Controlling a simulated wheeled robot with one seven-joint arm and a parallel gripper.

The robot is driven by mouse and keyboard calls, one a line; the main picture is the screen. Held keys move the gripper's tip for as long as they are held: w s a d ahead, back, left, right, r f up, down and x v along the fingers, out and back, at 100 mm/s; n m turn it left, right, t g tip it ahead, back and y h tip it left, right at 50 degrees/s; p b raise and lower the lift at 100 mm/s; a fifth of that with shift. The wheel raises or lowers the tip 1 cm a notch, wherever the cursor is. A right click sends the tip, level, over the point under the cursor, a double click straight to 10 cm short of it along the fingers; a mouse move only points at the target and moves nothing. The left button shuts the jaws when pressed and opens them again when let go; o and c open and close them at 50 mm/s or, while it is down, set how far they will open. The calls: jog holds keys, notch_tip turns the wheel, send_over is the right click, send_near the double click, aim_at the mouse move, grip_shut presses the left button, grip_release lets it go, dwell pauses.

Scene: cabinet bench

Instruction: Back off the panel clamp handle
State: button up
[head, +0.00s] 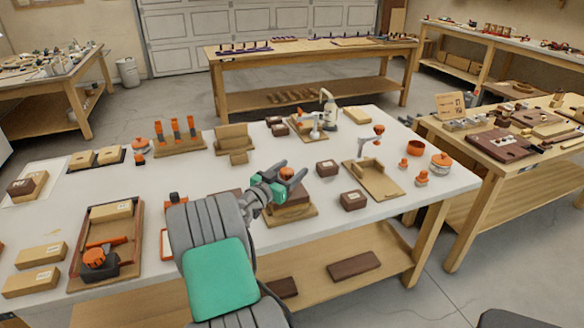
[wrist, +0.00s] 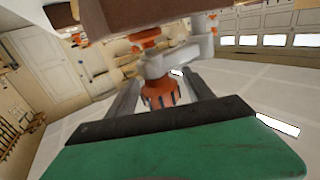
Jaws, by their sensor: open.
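The panel clamp's orange knob-like handle (wrist: 160,92) shows in the wrist view below a light grey bracket (wrist: 172,62). It lies between the two fingers of my open gripper (wrist: 162,82); I cannot tell whether either finger touches it. In the head view the orange handle (head: 286,172) shows between the fingers of my gripper (head: 291,171). Beneath is a dark brown block on a wooden base (head: 298,213), partly hidden by my wrist. A dark brown panel (wrist: 135,15) fills the top of the wrist view.
A wooden tray (head: 372,182) and dark brown boxes (head: 352,200) stand to the right on the white bench top. A wooden holder with orange-handled tools (head: 178,148) stands at the back left. A framed tray (head: 108,240) lies at the front left. Bare bench shows between them.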

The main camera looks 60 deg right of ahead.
jog(key=shift+d, duration=0.45)
jog(key=shift+a, duration=0.1)
grip_shut()
